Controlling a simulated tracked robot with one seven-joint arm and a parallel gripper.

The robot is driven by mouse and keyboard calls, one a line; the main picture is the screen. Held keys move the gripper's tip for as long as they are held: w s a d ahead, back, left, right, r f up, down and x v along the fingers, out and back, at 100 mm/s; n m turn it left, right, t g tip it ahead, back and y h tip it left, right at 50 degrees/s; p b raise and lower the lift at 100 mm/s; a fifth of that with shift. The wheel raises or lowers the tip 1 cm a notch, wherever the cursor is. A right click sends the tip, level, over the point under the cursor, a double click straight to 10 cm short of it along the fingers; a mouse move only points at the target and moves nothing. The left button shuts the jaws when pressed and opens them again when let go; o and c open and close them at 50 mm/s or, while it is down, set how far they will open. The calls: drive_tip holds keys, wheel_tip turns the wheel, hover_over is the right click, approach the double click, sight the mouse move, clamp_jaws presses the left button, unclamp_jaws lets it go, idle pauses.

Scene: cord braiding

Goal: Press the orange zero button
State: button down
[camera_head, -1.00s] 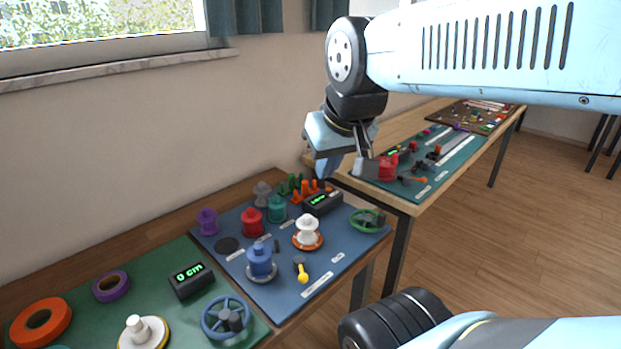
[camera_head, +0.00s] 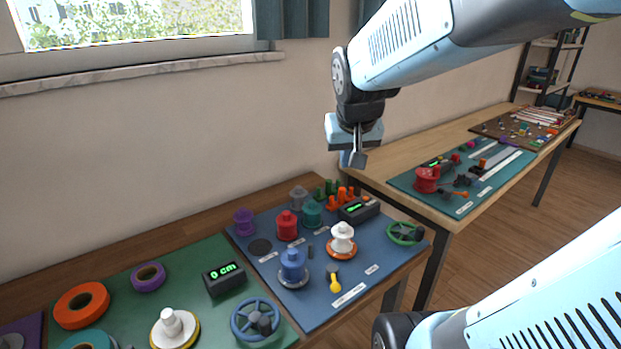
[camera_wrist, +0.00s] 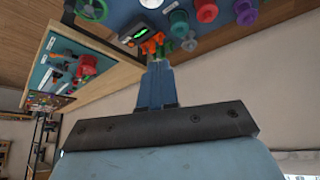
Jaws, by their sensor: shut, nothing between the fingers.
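My gripper (camera_head: 352,160) is shut and empty, raised in the air above the back right of the blue mat (camera_head: 345,316). Its blue fingers (camera_wrist: 157,88) lie together in the wrist view. I cannot make out an orange zero button for certain. A black counter (camera_head: 358,209) with green digits stands at the back right of the blue mat; it also shows in the wrist view (camera_wrist: 135,30). Another black counter (camera_head: 224,279) reads "0 cm" on the green mat (camera_head: 190,291). Orange pegs (camera_head: 340,198) stand beside the blue mat's counter.
The blue mat holds a red spool (camera_head: 287,226), a white spool (camera_head: 342,238), a blue spool (camera_head: 293,265), a yellow-tipped lever (camera_head: 334,283) and a green handwheel (camera_head: 404,233). A second table (camera_head: 445,219) with another green mat (camera_head: 407,183) stands to the right. A wall is behind.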

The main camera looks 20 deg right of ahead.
drive_tip(key=w+d+f+m, duration=0.2)
drive_tip(key=w+d+f, duration=0.2)
drive_tip(key=w, duration=0.3)
drive_tip(key=w+d+f+m, duration=0.1)
drive_tip(key=w+d+f, duration=0.35)
drive_tip(key=w, duration=0.25)
drive_tip(key=m+t, duration=0.3)
drive_tip(key=m, duration=0.2)
hover_over(368, 199)
wheel_tip(368, 199, down, 7)
drive_tip(key=shift+y, duration=0.4)
drive_tip(key=shift+w+f, duration=0.1)
drive_tip(key=shift+f, duration=0.05)
drive_tip(key=shift+a+f, duration=0.1)
drive_tip(key=shift+f, duration=4.3)
drive_tip(key=shift+f, duration=0.15)
drive_tip(key=shift+f, duration=0.2)
